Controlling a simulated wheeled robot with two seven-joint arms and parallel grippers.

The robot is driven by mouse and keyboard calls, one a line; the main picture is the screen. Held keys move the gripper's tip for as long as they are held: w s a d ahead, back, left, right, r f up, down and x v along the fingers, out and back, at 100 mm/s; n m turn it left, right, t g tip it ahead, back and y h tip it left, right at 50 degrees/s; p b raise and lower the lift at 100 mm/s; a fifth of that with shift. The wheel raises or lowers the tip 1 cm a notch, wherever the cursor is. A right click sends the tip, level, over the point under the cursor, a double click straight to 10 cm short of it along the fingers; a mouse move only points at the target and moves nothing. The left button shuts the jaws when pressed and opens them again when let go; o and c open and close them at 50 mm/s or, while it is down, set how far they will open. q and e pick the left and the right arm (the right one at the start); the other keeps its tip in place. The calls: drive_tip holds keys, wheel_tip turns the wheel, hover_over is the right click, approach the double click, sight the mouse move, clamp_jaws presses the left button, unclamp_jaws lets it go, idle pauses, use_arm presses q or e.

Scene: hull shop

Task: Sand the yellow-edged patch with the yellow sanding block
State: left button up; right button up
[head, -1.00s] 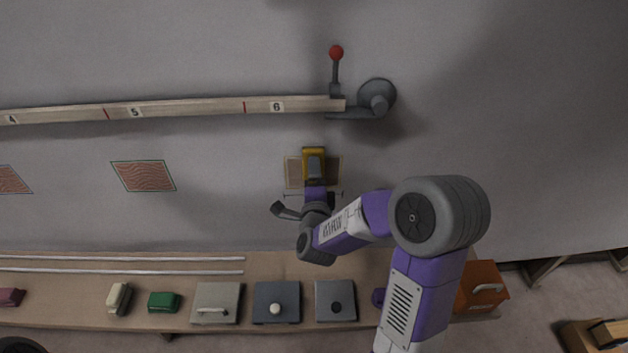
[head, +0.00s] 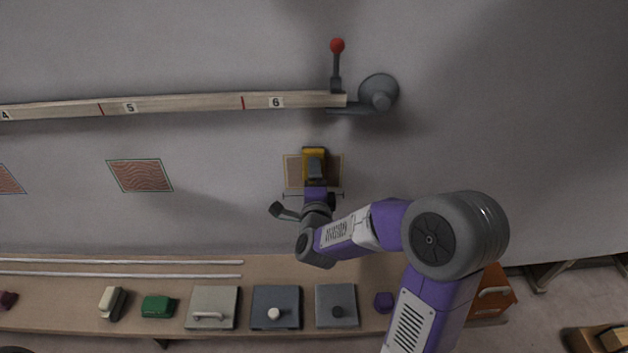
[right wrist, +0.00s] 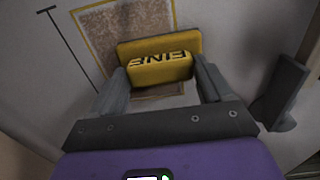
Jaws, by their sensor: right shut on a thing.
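The yellow sanding block (right wrist: 160,60) is marked FINE in the right wrist view. It also shows in the head view (head: 314,152). My right gripper (right wrist: 160,85) is shut on it, one finger at each side. The block lies over the yellow-edged patch (right wrist: 103,30) on the grey hull wall and covers its middle. The patch's left and right parts show beside the block in the head view (head: 292,172). I cannot tell whether the block presses on the surface. My left gripper is not in view.
A wooden batten (head: 190,104) with numbers runs above the patch to a grey clamp (head: 380,92) with a red-knobbed lever (head: 337,46). A green-edged patch (head: 140,175) is to the left. The bench below holds a green block (head: 158,306), lidded boxes (head: 276,306) and an orange box (head: 493,292).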

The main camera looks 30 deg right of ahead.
wheel_tip(320, 180, down, 10)
idle(5.8)
drive_tip(key=shift+s, duration=0.1)
drive_tip(key=o, duration=0.3)
drive_tip(key=c, duration=0.3)
